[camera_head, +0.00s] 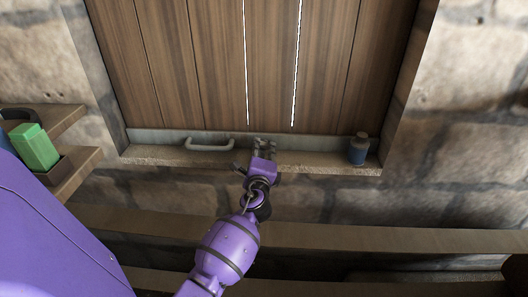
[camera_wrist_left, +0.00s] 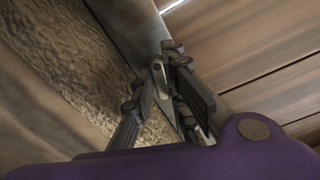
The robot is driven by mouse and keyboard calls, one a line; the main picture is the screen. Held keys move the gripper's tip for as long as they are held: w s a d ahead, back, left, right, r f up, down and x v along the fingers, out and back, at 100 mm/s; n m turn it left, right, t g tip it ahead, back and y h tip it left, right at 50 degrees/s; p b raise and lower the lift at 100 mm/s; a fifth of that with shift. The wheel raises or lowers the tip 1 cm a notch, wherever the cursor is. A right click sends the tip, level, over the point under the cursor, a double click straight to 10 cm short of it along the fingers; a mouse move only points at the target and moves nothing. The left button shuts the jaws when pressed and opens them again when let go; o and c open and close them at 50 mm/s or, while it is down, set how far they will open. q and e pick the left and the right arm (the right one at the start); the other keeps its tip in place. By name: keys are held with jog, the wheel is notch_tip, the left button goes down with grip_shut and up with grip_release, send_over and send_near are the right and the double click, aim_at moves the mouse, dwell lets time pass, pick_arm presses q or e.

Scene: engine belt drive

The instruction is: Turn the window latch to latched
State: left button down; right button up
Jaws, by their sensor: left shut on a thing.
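The closed wooden shutter window (camera_head: 220,65) has a grey metal strip (camera_head: 160,136) along its bottom edge. My left gripper (camera_head: 264,146) reaches up to this strip, near the middle of the sill. It covers most of the window latch in the head view. In the left wrist view, my gripper's dark fingers (camera_wrist_left: 158,100) stand on either side of a small grey metal lever, the window latch (camera_wrist_left: 158,76). The gripper is shut on it. The exact angle of the latch is hard to tell. My right gripper is not in view.
A pale bar handle (camera_head: 210,146) is on the strip left of my gripper. A blue bottle (camera_head: 358,148) stands at the right end of the stone sill (camera_head: 310,163). A green block (camera_head: 36,147) sits in a wooden shelf at left. A wooden beam (camera_head: 400,239) runs below.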

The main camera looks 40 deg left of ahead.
pick_arm(q)
jog(key=shift+f+n+b, duration=0.2)
jog(key=shift+n+b, duration=0.4)
jog(key=shift+n, duration=0.6)
jog(key=shift+r+n, duration=0.1)
jog(key=shift+n, duration=0.2)
jog(key=c, duration=2)
grip_release()
